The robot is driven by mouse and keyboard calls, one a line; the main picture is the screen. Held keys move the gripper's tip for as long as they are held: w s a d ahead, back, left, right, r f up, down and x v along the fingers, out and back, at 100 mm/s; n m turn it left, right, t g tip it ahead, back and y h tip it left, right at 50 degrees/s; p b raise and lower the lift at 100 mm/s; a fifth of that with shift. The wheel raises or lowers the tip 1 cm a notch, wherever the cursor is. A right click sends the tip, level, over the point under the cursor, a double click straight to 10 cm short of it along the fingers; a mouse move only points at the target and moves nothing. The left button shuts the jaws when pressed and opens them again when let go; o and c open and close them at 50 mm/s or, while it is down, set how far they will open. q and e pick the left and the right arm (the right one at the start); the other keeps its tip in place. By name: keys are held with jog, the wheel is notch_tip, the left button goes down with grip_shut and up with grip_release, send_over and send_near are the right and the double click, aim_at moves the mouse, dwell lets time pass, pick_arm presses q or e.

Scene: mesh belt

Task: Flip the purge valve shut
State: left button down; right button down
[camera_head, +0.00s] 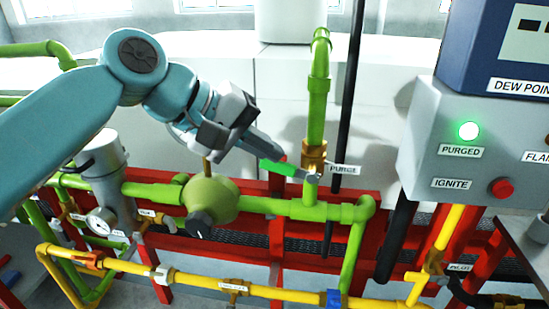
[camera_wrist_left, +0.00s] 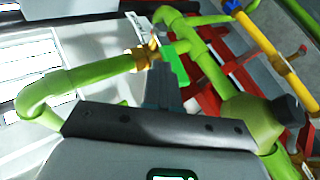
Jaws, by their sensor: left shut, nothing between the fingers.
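The purge valve has a brass body (camera_head: 314,155) on a vertical green pipe, beside a white PURGE tag (camera_head: 343,169). Its bright green lever (camera_head: 280,168) sticks out to the left, across the pipe and slightly tilted. In the left wrist view the lever (camera_wrist_left: 174,66) shows beyond my fingers, next to the brass body (camera_wrist_left: 142,58). My left gripper (camera_head: 279,151) is shut and empty, its tips just above the lever; I cannot tell whether they touch it. The fingers also show in the left wrist view (camera_wrist_left: 165,92). My right gripper is not in view.
A grey control box (camera_head: 424,140) at right has a lit green PURGED lamp (camera_head: 468,131) and a red IGNITE button (camera_head: 501,187). A round green regulator (camera_head: 211,198) is below my left gripper. Yellow pipe (camera_head: 200,281) and a red frame (camera_head: 276,235) lie lower down.

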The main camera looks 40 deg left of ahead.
pick_arm(q)
jog(key=shift+w+d, duration=0.1)
jog(key=shift+d, duration=0.05)
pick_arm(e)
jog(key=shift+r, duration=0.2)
pick_arm(q)
jog(key=shift+w+d+f, duration=0.2)
jog(key=shift+w+d, duration=0.1)
jog(key=shift+d, duration=0.2)
jog(key=shift+r, duration=0.1)
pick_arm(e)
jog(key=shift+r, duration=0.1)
